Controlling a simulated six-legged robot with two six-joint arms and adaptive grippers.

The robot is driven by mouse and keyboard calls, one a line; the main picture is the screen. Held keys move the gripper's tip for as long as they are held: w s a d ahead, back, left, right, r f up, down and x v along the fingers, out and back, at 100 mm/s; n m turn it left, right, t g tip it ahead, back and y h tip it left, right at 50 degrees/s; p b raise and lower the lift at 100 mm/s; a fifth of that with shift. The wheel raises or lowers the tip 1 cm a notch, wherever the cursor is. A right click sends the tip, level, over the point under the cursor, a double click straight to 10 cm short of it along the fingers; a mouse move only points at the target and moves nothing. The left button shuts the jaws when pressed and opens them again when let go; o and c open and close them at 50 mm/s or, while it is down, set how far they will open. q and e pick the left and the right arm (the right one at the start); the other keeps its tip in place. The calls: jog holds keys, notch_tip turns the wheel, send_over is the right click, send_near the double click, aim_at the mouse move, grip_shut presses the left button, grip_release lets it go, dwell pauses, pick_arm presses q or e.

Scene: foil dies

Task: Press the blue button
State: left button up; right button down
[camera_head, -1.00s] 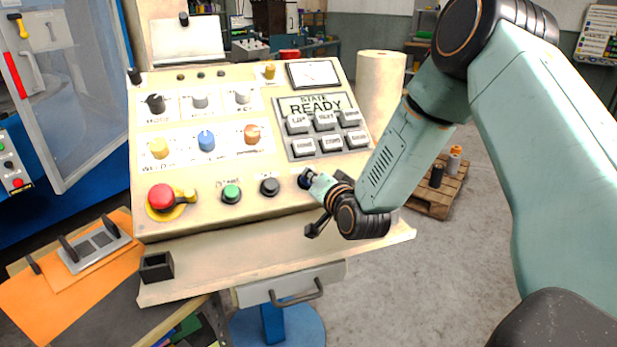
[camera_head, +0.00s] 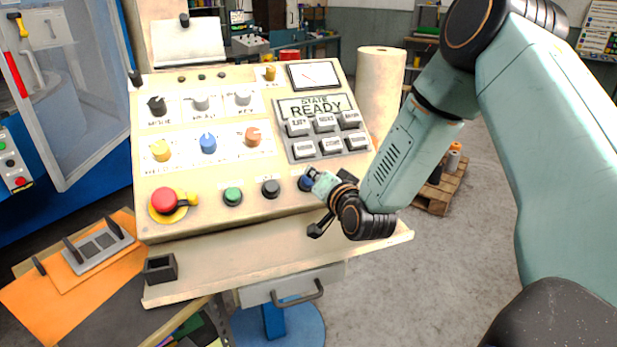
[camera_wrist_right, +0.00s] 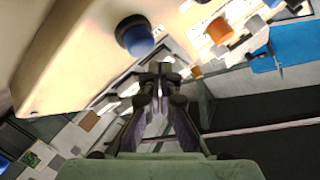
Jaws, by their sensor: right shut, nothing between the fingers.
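The blue button (camera_head: 304,184) sits at the right end of the lower row on the beige control panel (camera_head: 240,212). In the head view my right gripper (camera_head: 313,174) partly covers it. In the right wrist view the button is a blue cap in a dark collar (camera_wrist_right: 136,38), up and left of the shut, empty fingertips (camera_wrist_right: 160,70). The gripper is close to the button; I cannot tell whether they touch. My left gripper is not in view.
A black button (camera_head: 270,188), a green button (camera_head: 232,196) and a red mushroom button (camera_head: 164,200) lie left along the row. A blue knob (camera_head: 208,143) is higher up. Grey keys (camera_head: 325,123) sit above under a READY display (camera_head: 316,106). A ledge (camera_head: 290,262) juts out below.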

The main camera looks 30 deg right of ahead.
jog(key=r+p, duration=0.1)
jog(key=s+r+p, duration=0.2)
jog(key=shift+s+a+r, duration=0.2)
jog(key=shift+a+r, duration=0.05)
jog(key=shift+r, duration=0.1)
dwell(0.6)
